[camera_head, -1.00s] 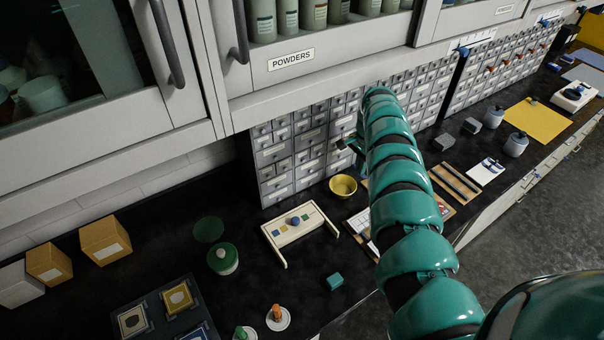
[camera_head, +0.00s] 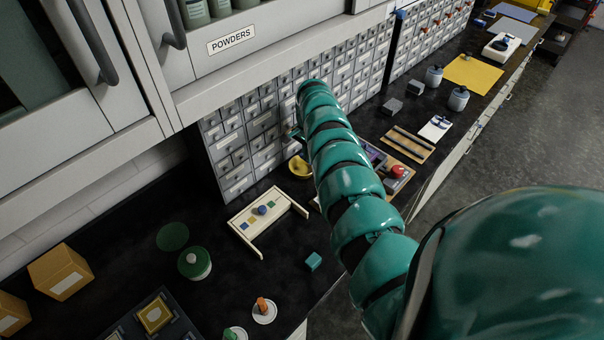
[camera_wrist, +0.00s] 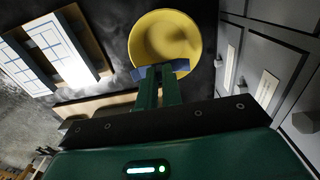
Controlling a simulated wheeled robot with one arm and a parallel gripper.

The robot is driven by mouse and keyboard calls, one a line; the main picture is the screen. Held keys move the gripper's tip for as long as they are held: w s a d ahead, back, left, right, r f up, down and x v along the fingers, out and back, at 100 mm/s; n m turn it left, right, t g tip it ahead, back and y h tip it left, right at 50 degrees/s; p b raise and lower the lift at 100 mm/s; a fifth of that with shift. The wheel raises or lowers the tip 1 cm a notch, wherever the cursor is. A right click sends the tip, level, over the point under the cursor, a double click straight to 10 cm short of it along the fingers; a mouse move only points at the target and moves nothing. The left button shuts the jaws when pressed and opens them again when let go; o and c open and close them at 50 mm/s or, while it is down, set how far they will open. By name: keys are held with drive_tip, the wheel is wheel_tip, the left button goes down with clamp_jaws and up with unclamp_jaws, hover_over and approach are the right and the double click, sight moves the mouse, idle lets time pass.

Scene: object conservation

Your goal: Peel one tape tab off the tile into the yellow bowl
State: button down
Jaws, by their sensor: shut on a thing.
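The yellow bowl (camera_head: 299,168) stands on the black counter in front of the small drawers, partly covered by my arm in the head view. In the wrist view the bowl (camera_wrist: 182,30) lies just beyond my gripper (camera_wrist: 160,78). The gripper is shut on a small blue strip (camera_wrist: 141,74), which looks like a tape tab. The strip overlaps the bowl's near rim in the picture; I cannot tell its height above it. A white tile with blue lines (camera_wrist: 38,48) sits on a wooden-edged board at the left of the wrist view. My arm hides it in the head view.
Grey drawers (camera_head: 262,135) rise close behind the bowl. A cream rack with coloured squares (camera_head: 263,211) stands front-left of it. A tray with a red object (camera_head: 397,172) lies right of my arm.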

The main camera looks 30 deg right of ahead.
drive_tip(key=shift+f+b, duration=0.3)
drive_tip(key=shift+f, duration=0.45)
drive_tip(key=shift+r, duration=0.1)
drive_tip(key=c, duration=1.5)
unclamp_jaws()
